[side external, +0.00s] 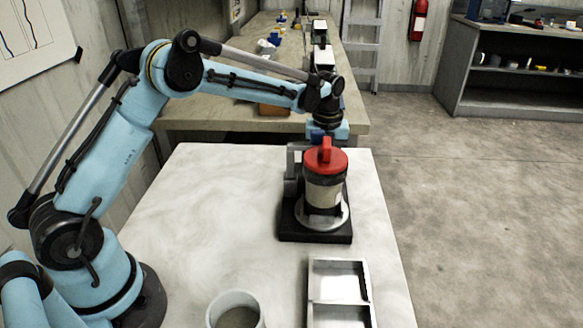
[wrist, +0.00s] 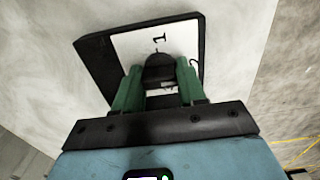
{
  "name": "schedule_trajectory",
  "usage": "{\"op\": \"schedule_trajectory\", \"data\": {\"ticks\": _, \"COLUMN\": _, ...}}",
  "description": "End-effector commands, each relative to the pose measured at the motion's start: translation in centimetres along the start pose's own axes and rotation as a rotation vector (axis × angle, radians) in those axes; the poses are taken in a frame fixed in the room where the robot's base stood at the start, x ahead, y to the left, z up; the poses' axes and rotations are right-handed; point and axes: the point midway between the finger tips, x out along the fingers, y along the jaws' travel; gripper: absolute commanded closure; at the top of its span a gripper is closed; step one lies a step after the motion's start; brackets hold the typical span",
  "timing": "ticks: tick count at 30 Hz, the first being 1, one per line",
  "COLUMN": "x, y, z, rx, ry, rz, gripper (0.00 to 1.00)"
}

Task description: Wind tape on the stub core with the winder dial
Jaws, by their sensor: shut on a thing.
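My gripper's green fingers (wrist: 160,66) are shut on a dark rounded knob, the winder dial (wrist: 160,77), in the wrist view. Behind it is a white face (wrist: 190,45) with a black rim, marked with a 1 and another partly hidden mark. In the side external view my gripper (side external: 327,137) is at the far side of the winder, its fingertips hidden behind the red cap. The winder has a black base (side external: 288,228) and a pale round plate (side external: 325,222). A beige cylinder with dark bands, seemingly the stub core (side external: 323,192), stands upright there under a red handled cap (side external: 328,160).
A grey tray with two compartments (side external: 313,290) and a pale round cup (side external: 215,310) stand at the table's near edge. The pale tabletop (side external: 210,220) is clear left of the winder. A workbench (side external: 270,100) stands behind.

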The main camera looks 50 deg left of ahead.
Motion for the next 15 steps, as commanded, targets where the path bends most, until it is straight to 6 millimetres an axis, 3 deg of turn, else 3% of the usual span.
{"op": "schedule_trajectory", "data": {"ticks": 12, "x": -0.12, "y": -0.05, "z": -0.1, "rx": 0.008, "ry": 0.002, "rz": 0.0, "gripper": 0.9}}
{"op": "schedule_trajectory", "data": {"ticks": 13, "x": -0.12, "y": -0.05, "z": -0.1, "rx": 0.007, "ry": 0.002, "rz": 0.0, "gripper": 0.58}}
{"op": "schedule_trajectory", "data": {"ticks": 15, "x": -0.11, "y": -0.04, "z": -0.09, "rx": 0.007, "ry": 0.002, "rz": 0.0, "gripper": 0.47}}
